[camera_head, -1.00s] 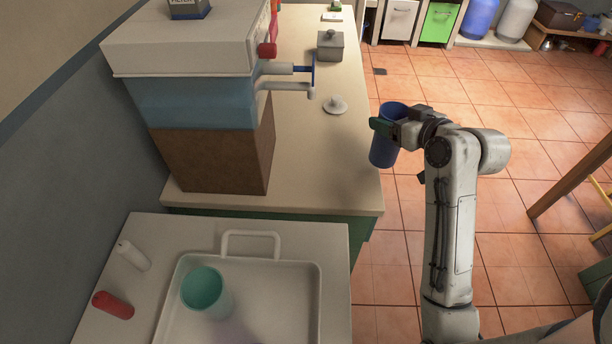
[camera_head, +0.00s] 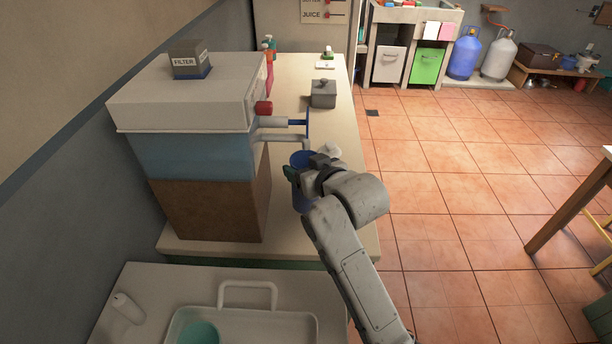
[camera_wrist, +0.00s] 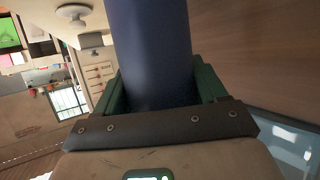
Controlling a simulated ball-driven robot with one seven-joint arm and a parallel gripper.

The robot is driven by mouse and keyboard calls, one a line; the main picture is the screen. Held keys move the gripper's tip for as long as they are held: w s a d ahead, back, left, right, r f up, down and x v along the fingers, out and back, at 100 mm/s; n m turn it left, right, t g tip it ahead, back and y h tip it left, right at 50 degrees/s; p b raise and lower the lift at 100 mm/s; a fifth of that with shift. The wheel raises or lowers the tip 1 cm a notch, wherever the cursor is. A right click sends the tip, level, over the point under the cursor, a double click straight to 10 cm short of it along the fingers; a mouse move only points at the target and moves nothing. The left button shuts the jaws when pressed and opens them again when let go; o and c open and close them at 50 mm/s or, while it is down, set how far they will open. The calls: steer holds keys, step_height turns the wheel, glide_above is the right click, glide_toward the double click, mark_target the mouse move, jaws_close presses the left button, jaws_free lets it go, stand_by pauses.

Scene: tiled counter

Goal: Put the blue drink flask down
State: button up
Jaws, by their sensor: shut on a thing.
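The blue drink flask (camera_head: 301,200) is upright at the right side of the far counter, under the dispenser's spout. My gripper (camera_head: 303,172) is shut on it from the right. In the wrist view the blue flask (camera_wrist: 150,50) stands between the green fingers of my gripper (camera_wrist: 155,95). The flask's base is partly hidden by my arm, so I cannot tell whether it touches the counter.
A large dispenser (camera_head: 205,160) with a blue-handled tap (camera_head: 306,122) stands left of the flask. A grey lidded box (camera_head: 323,95) sits farther back on the counter (camera_head: 295,75).

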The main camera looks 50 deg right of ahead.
steer(key=shift+f, duration=1.6)
steer(key=o, duration=1.3)
steer(key=shift+o, duration=0.2)
steer(key=v, duration=1.2)
